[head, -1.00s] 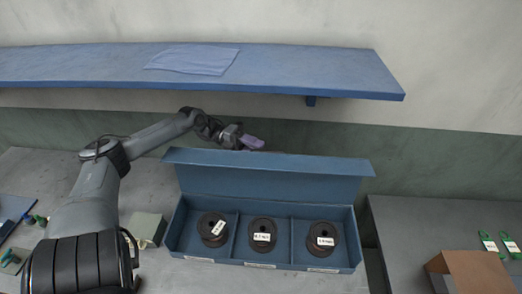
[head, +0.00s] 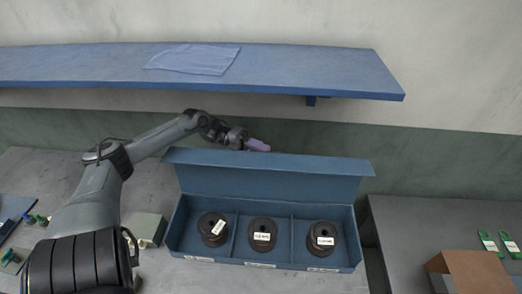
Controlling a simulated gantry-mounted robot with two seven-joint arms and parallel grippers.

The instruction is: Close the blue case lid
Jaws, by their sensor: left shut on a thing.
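The blue case (head: 175,228) stands on the grey table with its lid (head: 270,183) raised upright along the back edge. Three dark spools (head: 213,229), (head: 262,234), (head: 322,239) with white labels sit one in each compartment. My left gripper (head: 246,141) is behind the lid's top edge, left of its middle, shut on a small purple thing (head: 258,146). The lower part of the gripper is partly hidden, and I cannot tell whether it touches the lid. My right gripper is not in view.
A blue shelf (head: 300,70) with a folded cloth (head: 193,59) hangs above and behind the case. A grey-green block (head: 148,228) stands left of the case. A brown box (head: 470,272) and green tags (head: 488,242) are on the right table (head: 410,225).

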